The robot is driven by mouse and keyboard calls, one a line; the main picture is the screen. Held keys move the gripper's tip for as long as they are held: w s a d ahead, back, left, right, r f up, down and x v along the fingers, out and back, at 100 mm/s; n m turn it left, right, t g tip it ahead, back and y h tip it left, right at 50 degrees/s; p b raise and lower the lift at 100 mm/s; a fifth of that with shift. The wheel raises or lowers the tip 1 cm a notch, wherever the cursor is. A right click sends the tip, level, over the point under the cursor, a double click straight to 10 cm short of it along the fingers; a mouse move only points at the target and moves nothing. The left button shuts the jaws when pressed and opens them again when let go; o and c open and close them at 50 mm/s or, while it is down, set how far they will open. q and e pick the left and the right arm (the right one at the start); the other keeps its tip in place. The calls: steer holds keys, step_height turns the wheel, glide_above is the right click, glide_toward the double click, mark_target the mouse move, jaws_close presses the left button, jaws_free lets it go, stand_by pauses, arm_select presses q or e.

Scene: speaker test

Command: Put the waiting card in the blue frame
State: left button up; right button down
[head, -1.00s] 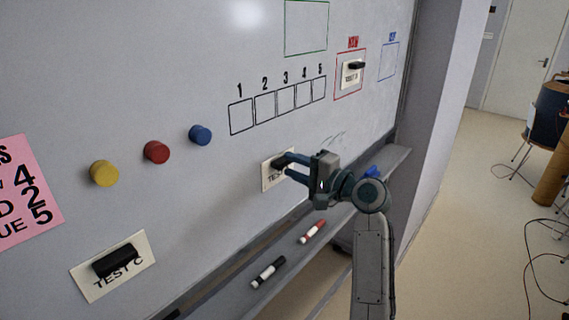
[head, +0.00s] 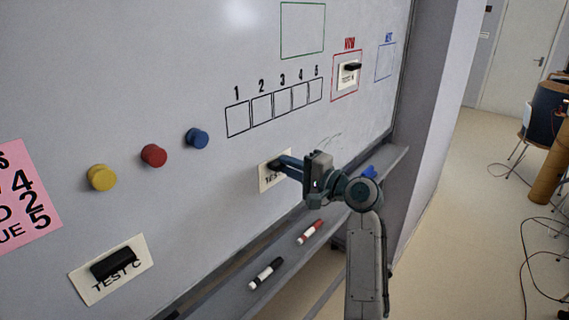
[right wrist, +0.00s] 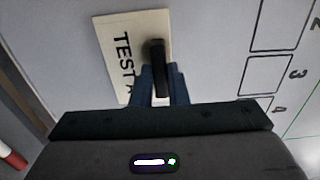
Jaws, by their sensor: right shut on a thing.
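A cream card (head: 267,182) with a black handle is on the whiteboard, below the numbered boxes. In the right wrist view the card (right wrist: 118,65) reads "TEST" and a partly hidden letter that looks like A. My right gripper (head: 280,165) is shut on this card's black handle (right wrist: 157,62), and the card lies against the board. The blue frame (head: 377,66) is drawn at the upper right of the board and is empty. Another card, TEST C (head: 85,290), is at the lower left. A further card (head: 343,81) is inside the red NOW frame (head: 334,96). My left gripper is out of view.
Yellow (head: 102,177), red (head: 153,155) and blue (head: 197,138) round magnets are on the board. A pink note (head: 20,215) is at the left. The tray (head: 290,262) below holds a black marker (head: 266,273), a red marker (head: 310,232) and a blue item (head: 369,171).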

steer(key=shift+s+d, duration=0.1)
steer(key=shift+p+v, duration=0.35)
steer(key=shift+v, duration=0.5)
steer(key=p+v, duration=0.1)
steer(key=v, duration=0.3)
steer(key=shift+s+d, duration=0.2)
steer(key=shift+d, duration=0.1)
stand_by(0.8)
steer(key=shift+s+d+f, duration=0.1)
steer(key=shift+d, duration=0.05)
stand_by(0.3)
